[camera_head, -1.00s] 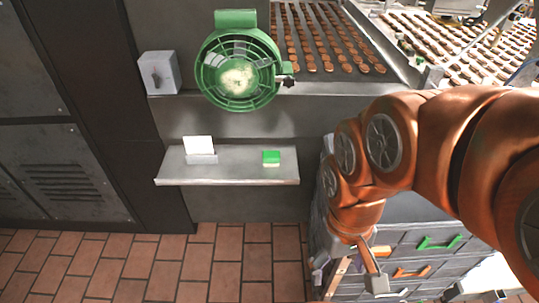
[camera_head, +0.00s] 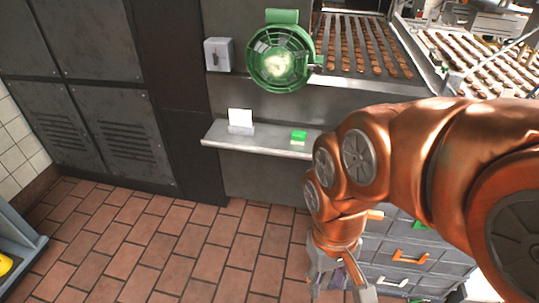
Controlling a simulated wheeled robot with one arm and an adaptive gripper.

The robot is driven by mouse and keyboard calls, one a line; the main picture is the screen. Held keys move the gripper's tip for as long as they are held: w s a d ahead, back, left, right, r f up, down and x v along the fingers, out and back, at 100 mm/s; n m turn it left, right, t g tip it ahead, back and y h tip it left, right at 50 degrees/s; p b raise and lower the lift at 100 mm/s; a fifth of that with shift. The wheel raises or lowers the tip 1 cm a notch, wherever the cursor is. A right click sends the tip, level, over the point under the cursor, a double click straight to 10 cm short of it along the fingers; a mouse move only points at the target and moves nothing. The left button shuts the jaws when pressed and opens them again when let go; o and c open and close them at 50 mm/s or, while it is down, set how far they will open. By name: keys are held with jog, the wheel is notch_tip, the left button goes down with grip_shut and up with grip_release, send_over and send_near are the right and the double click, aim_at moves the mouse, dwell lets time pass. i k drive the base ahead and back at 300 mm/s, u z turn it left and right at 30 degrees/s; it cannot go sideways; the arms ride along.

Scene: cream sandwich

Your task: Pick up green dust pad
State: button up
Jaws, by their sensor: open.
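The green dust pad (camera_head: 298,136) is a small block with a green top and a pale lower part. It lies on the right part of a grey metal shelf (camera_head: 262,147) fixed to the machine's front. My gripper (camera_head: 345,284) hangs at the end of my copper-coloured arm, low and to the right of the shelf, in front of the drawers. It is open and apart from the pad. Its fingers are only partly visible near the lower edge of the view.
A white card in a holder (camera_head: 240,121) stands left of the pad. A green fan (camera_head: 280,58) and a grey switch box (camera_head: 219,55) sit above the shelf. A drawer cabinet (camera_head: 405,255) stands behind my arm. The tiled floor (camera_head: 165,245) at left is clear.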

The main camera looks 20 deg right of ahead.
aim_at(298, 137)
jog(key=z, duration=0.1)
jog(key=k, duration=0.4)
jog(key=u, duration=1.45)
jog(key=i, duration=1)
jog(key=z, duration=0.7)
jog(key=i, duration=0.95)
jog(key=z, duration=1)
